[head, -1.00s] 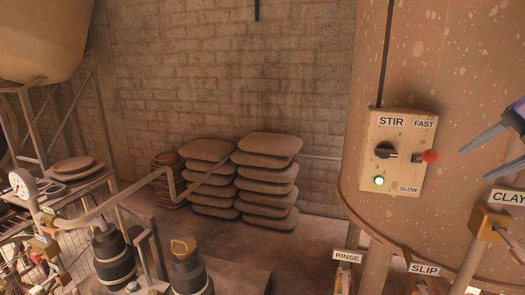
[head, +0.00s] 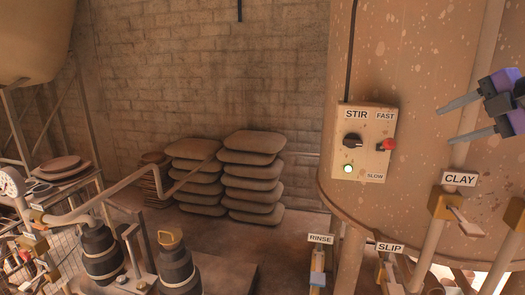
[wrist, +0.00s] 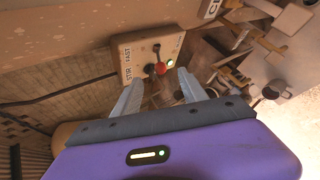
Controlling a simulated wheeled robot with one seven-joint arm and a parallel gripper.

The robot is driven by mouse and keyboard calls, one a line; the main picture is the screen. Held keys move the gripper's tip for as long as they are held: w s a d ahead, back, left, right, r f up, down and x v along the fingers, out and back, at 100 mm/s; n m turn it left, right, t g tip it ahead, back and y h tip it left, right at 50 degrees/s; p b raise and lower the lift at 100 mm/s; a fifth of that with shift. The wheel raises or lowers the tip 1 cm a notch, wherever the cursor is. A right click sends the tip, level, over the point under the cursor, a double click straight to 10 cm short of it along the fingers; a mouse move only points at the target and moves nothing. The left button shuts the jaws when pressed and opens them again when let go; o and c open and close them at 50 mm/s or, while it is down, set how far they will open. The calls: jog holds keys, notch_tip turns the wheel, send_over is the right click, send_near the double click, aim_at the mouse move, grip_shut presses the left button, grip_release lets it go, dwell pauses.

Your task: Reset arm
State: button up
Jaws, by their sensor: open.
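My gripper (head: 452,121) is at the right of the head view, in front of the large tank, to the right of the stir control box (head: 366,143). Its two grey fingers are spread apart with nothing between them. In the wrist view my gripper (wrist: 158,88) also shows open, its fingers pointing toward the box (wrist: 140,58). The box carries a black knob (head: 352,140), a red part (head: 388,144) on its right side and a lit green lamp (head: 348,169). The gripper looks apart from the box.
The tank (head: 430,60) fills the right side. Labelled valves for clay (head: 445,203), slip (head: 388,262) and rinse (head: 318,265) sit below. Stacked sacks (head: 252,180) stand by the brick wall. Pipes and black pumps (head: 100,252) occupy the lower left.

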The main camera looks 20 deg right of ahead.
jog(key=w+f+m+t+h, duration=0.25)
jog(key=w+m+t, duration=0.25)
jog(key=m+t, duration=0.5)
jog(key=s+a+f+m+g+h+b, duration=0.1)
jog(key=s+a+f+m+h, duration=0.2)
jog(key=a+f+m, duration=0.4)
jog(key=s+a+f+m+h+b, duration=0.1)
jog(key=s+a+f+m+h, duration=0.25)
jog(key=f+m, duration=0.4)
jog(key=s+a+f+n+g+y, duration=0.2)
jog(key=s+a+f+n+y, duration=0.1)
jog(key=s+a+f, duration=1)
jog(key=s+a+f+n+g+y+b, duration=0.1)
jog(key=s+a+f+n+g+y, duration=0.2)
jog(key=s+a+f, duration=0.9)
jog(key=s+f+y, duration=0.1)
jog(key=s+y, duration=0.2)
jog(key=s, duration=0.3)
jog(key=shift+s+a+y+b, duration=0.25)
jog(key=shift+a+y+b, duration=0.05)
jog(key=shift+a, duration=0.05)
jog(key=shift+c, duration=0.2)
